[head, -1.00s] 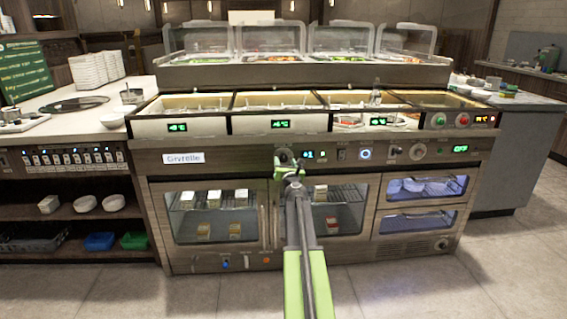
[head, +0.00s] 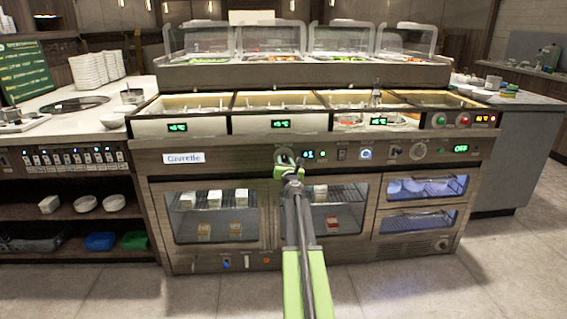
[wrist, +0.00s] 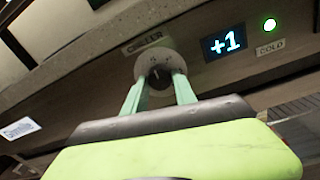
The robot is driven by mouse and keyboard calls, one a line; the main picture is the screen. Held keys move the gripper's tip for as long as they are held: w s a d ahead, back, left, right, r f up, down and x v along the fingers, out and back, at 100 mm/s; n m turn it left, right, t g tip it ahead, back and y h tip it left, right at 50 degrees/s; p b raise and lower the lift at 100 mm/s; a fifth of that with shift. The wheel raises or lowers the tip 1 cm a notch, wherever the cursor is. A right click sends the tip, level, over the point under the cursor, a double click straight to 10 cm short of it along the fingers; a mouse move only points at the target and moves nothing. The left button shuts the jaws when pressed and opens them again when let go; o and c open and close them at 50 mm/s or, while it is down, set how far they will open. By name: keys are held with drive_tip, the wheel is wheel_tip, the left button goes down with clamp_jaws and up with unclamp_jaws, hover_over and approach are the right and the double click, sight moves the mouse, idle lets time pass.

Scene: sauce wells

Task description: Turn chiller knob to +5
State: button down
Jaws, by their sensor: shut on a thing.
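The chiller knob (wrist: 156,60) is a round dial on the steel front panel, under a "CHILLER" label in the wrist view. My gripper (wrist: 160,78) has its two pale green fingers on either side of the dial and is shut on it. The fingers cover the dial's lower sides. The blue display (wrist: 224,43) right of the knob reads "+1". In the head view, the knob (head: 284,154) sits behind the tip of my gripper (head: 286,166), which hides part of it.
A lit green lamp (wrist: 270,25) sits above a "COLD" label (wrist: 271,47). More controls, including another round knob (head: 417,152), line the panel to the right. Glass-door cabinets (head: 214,214) are below, and open sauce wells (head: 190,104) above.

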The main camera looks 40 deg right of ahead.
drive_tip(key=shift+w, duration=0.2)
drive_tip(key=shift+d+m, duration=0.1)
drive_tip(key=shift+m, duration=0.6)
drive_tip(key=m, duration=0.4)
drive_tip(key=shift+m+b, duration=0.3)
drive_tip(key=shift+b, duration=0.1)
drive_tip(key=m, duration=0.3)
drive_tip(key=shift+m, duration=0.3)
drive_tip(key=m, duration=0.5)
drive_tip(key=shift+m+h+b, duration=0.35)
drive_tip(key=shift+m+h, duration=0.05)
drive_tip(key=shift+w+m, duration=0.1)
drive_tip(key=shift+m, duration=2.3)
